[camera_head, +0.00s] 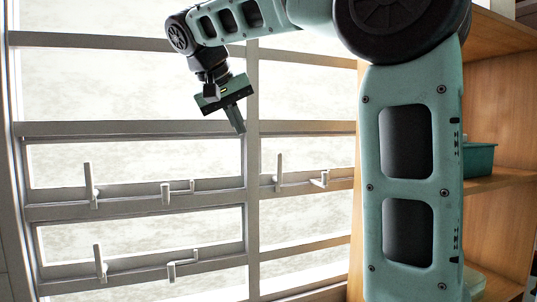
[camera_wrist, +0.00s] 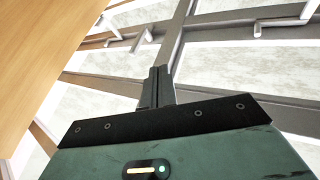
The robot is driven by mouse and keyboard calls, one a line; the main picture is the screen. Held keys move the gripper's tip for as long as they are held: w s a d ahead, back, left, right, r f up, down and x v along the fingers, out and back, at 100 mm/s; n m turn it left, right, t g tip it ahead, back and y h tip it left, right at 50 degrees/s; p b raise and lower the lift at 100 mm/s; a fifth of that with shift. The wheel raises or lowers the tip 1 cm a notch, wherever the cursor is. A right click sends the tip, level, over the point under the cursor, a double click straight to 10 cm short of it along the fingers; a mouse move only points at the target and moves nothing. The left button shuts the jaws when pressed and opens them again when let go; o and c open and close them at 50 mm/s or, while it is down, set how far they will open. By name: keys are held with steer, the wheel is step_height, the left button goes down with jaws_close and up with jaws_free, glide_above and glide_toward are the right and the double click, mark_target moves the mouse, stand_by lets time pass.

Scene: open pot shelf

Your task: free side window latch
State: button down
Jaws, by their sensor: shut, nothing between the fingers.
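A grey window frame (camera_head: 252,80) divides several bright panes. On the narrower right-hand section, a pale upright handle (camera_head: 279,172) and a small bent latch (camera_head: 320,180) sit on a crossbar. On the left section, the upper bar carries an upright handle (camera_head: 91,186) and a bent latch (camera_head: 178,190). The lower bar carries a similar handle (camera_head: 100,262) and latch (camera_head: 182,264). My gripper (camera_head: 239,126) is shut and empty, pointing down before the central post, above and apart from the latches. In the wrist view its closed fingers (camera_wrist: 158,82) point toward the frame, with pale fittings (camera_wrist: 142,40) beyond.
A wooden shelf unit (camera_head: 500,100) stands at the right, with a teal container (camera_head: 478,159) on one board. Its wood (camera_wrist: 45,50) fills the upper left of the wrist view. My arm hides part of the window and shelf. The space around my gripper looks clear.

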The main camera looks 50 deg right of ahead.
mark_target(254, 155)
steer(key=p+x, duration=0.2)
steer(key=x, duration=0.7)
steer(key=shift+d+f+p, duration=0.25)
steer(key=shift+f+p, duration=0.05)
steer(key=shift+p, duration=0.1)
steer(key=shift+s+d+r+p, duration=0.1)
steer(key=shift+s+d+p, duration=0.3)
steer(key=shift+d, duration=0.15)
steer(key=shift+s+d+r+p, duration=0.1)
steer(key=shift+s+d+p, duration=0.25)
steer(key=shift+d, duration=0.2)
steer(key=shift+s+d+f, duration=0.25)
steer(key=shift+d, duration=0.3)
steer(key=shift+r+p, duration=0.1)
steer(key=shift+p, duration=0.25)
